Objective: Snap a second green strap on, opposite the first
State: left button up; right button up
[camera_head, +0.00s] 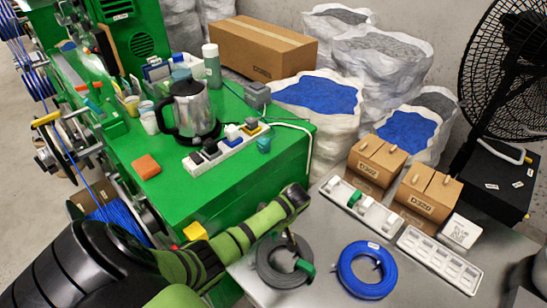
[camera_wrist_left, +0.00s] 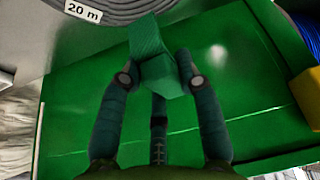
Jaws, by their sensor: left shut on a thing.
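My left gripper (camera_head: 291,238) points down at the grey cable coil (camera_head: 268,270), its fingers largely hidden behind my wrist. In the left wrist view, my left gripper (camera_wrist_left: 160,78) is shut on a green strap (camera_wrist_left: 150,40). The grey coil, with a "20 m" label, is behind the strap at the top left there; I cannot tell if they touch. In the head view a green strap (camera_head: 305,266) shows at the right of the grey coil; I cannot tell if it is the held one. A blue cable coil (camera_head: 346,284) lies to the right. My right gripper is out of view.
A white tray (camera_head: 377,215) holding a green piece stands behind the coils. Another pale tray (camera_head: 438,260) is at right, beside cardboard boxes (camera_head: 428,190). The green bench (camera_head: 255,180) carries a kettle (camera_head: 190,110) and an orange block (camera_head: 146,167).

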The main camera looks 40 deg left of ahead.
aim_at(267, 242)
pick_arm(q)
jog(key=shift+s+a+f, duration=0.1)
jog(key=shift+s+f, duration=0.05)
jog(key=shift+s, duration=0.2)
jog(key=shift+s+f, duration=0.1)
jog(key=shift+f, duration=0.1)
jog(key=shift+f+b, duration=0.65)
jog(key=shift+b, duration=0.3)
notch_tip(267, 242, down, 2)
jog(key=b, duration=0.2)
jog(key=shift+b, duration=0.35)
jog(key=shift+f+p, duration=0.1)
jog(key=shift+p, duration=0.2)
jog(key=shift+f, duration=0.15)
jog(key=shift+f, duration=0.2)
jog(key=shift+f, duration=0.4)
